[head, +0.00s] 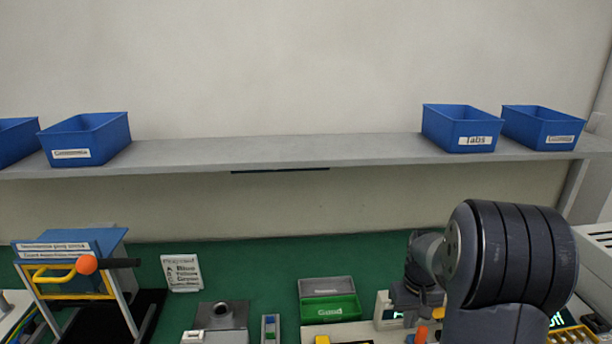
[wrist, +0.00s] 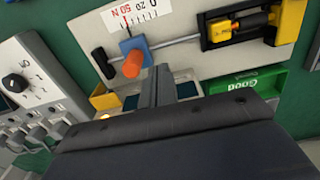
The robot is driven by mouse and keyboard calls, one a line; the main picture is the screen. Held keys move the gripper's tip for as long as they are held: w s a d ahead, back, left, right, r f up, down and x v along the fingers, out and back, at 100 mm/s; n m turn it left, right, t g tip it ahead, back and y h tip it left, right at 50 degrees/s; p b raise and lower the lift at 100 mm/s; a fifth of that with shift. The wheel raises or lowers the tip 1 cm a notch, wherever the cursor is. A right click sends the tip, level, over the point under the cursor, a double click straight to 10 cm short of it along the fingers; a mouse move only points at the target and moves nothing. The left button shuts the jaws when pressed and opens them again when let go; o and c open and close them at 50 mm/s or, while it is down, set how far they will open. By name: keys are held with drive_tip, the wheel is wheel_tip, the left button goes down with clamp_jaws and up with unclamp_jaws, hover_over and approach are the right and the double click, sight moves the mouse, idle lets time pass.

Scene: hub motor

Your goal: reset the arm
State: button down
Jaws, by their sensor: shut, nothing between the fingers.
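My gripper (wrist: 160,75) shows in the wrist view with its fingers together and nothing between them. It points at a white panel that carries a force scale (wrist: 138,14), a rod, and an orange knob (wrist: 133,63) on a blue block. The fingertips are just right of that knob; I cannot tell whether they touch anything. In the head view, my arm (head: 510,255) is bent at the right, in front of the bench, and hides part of it. My fingers cannot be made out there.
Blue bins, one labelled Tabs (head: 470,140), stand on a grey shelf (head: 270,150) above the green bench (head: 250,255). A frame with a yellow handle (head: 50,272) is at left. A green Good tray (head: 330,309) lies mid-bench. A grey control box (wrist: 30,75) shows in the wrist view.

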drive_tip(key=b, duration=0.5)
hover_over(406, 336)
drive_tip(key=s+a, duration=0.3)
drive_tip(key=s, duration=0.1)
drive_tip(key=f, duration=0.6)
drive_tip(key=shift+w+d+f, duration=0.1)
drive_tip(key=shift+d+f, duration=0.1)
drive_tip(key=shift+f, duration=0.15)
drive_tip(key=shift+r+p, duration=0.1)
drive_tip(key=shift+p, duration=0.2)
